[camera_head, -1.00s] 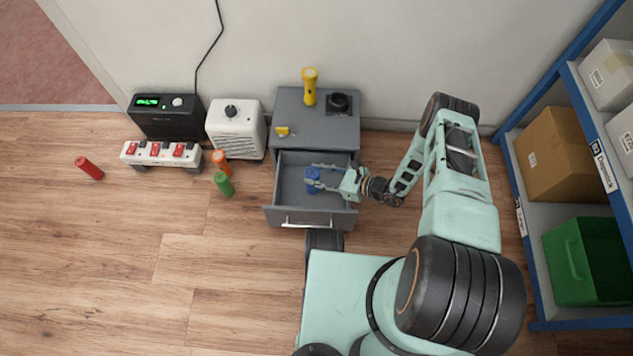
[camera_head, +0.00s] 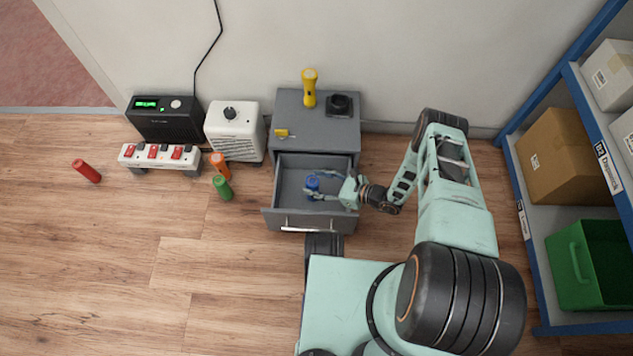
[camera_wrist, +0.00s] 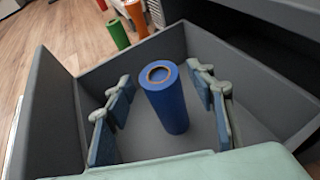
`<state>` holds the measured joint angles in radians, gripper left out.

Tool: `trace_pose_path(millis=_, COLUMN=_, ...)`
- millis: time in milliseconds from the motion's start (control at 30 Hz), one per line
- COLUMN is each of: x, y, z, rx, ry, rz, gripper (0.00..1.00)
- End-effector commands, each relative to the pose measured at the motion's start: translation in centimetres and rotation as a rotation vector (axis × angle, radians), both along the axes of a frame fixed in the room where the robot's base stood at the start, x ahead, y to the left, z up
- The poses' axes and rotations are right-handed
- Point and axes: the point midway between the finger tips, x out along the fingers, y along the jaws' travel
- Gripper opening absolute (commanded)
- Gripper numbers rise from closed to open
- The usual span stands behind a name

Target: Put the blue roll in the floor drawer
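The blue roll (camera_wrist: 168,98) stands upright inside the open floor drawer (camera_head: 293,217); it also shows in the head view (camera_head: 312,182). In the wrist view its lower end appears to rest on the drawer bottom. My gripper (camera_wrist: 165,105) is inside the drawer with its fingers spread on either side of the roll. A gap shows between the roll and each finger. In the head view my gripper (camera_head: 318,189) reaches in from the right.
Red (camera_head: 87,171), orange (camera_head: 220,163) and green (camera_head: 223,189) rolls stand or lie on the floor at left, near a power strip (camera_head: 160,158). A shelf (camera_head: 535,250) stands at right.

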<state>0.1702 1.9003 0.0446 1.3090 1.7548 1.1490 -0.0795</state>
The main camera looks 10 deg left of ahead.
Motion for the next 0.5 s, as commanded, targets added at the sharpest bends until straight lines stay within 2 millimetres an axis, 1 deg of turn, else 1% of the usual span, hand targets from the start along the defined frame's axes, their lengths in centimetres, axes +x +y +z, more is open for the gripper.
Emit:
trace_pose_path(millis=200, x=0.0, y=0.0, z=0.4, rx=-0.001, ry=-0.001, rz=0.000, gripper=0.51)
trace_pose_path(millis=233, x=0.0, y=-0.3, z=0.5, rx=-0.001, ry=0.001, rz=-0.001, gripper=0.51)
trace_pose_path(millis=367, x=-0.7, y=-2.3, z=1.6, rx=-0.001, ry=0.002, rz=-0.005, gripper=0.51)
trace_pose_path(millis=500, x=-1.6, y=-5.1, z=2.9, rx=-0.001, ry=-0.001, rz=-0.005, gripper=0.51)
